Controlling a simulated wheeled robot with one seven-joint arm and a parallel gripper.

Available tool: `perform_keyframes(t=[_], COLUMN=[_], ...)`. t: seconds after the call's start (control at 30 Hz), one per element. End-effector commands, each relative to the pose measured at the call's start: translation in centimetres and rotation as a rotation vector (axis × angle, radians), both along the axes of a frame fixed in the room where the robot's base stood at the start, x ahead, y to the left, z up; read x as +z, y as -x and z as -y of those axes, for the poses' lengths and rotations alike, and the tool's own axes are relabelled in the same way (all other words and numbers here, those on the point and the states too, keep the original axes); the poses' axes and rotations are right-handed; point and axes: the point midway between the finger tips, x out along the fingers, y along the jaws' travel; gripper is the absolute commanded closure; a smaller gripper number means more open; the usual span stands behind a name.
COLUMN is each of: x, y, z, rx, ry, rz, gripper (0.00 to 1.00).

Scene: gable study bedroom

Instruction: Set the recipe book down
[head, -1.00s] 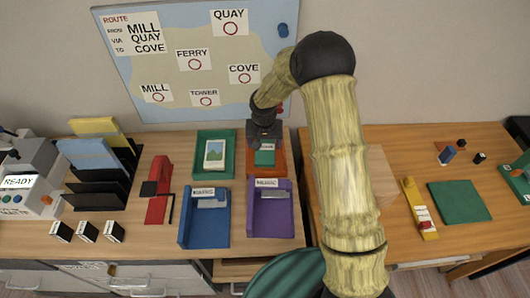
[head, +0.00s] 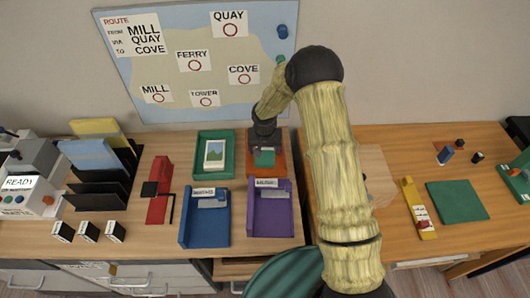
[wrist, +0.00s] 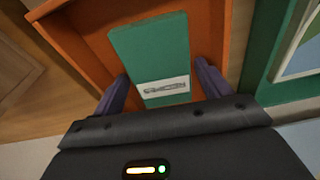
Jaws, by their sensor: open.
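A small green book (head: 265,157) with a white label lies in the orange tray (head: 279,165) at the back middle of the left desk. The wrist view shows the green book (wrist: 150,47) inside the orange tray (wrist: 212,30); the label print is too blurred to read surely. My gripper (head: 264,145) is over the tray, and its purple fingers (wrist: 163,70) stand apart on either side of the book's near end. The jaws are open; small gaps seem to show beside the book. I cannot tell how far the book's underside is from the tray floor.
A green tray (head: 230,145) with a picture card is just left of the orange one. A blue tray (head: 205,235) and a purple tray (head: 270,230) stand in front. The map board (head: 150,65) rises behind. A green mat (head: 457,200) lies on the right desk.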

Motion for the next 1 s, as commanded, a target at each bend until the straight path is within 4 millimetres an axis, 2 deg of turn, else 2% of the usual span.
perform_keyframes(t=[0.27,0.5,0.77,0.87,1.0], x=[0.0,0.0,0.2,1.0,3.1], y=[0.0,0.0,0.0,-0.1,-0.1], z=[0.0,0.0,0.0,0.0,0.0], rx=[0.0,0.0,0.0,0.0,-0.001], ry=[0.0,0.0,0.0,0.0,-0.001], rz=[-0.001,0.0,0.0,0.001,0.004], gripper=[0.24,0.63,0.63,0.63,0.63])
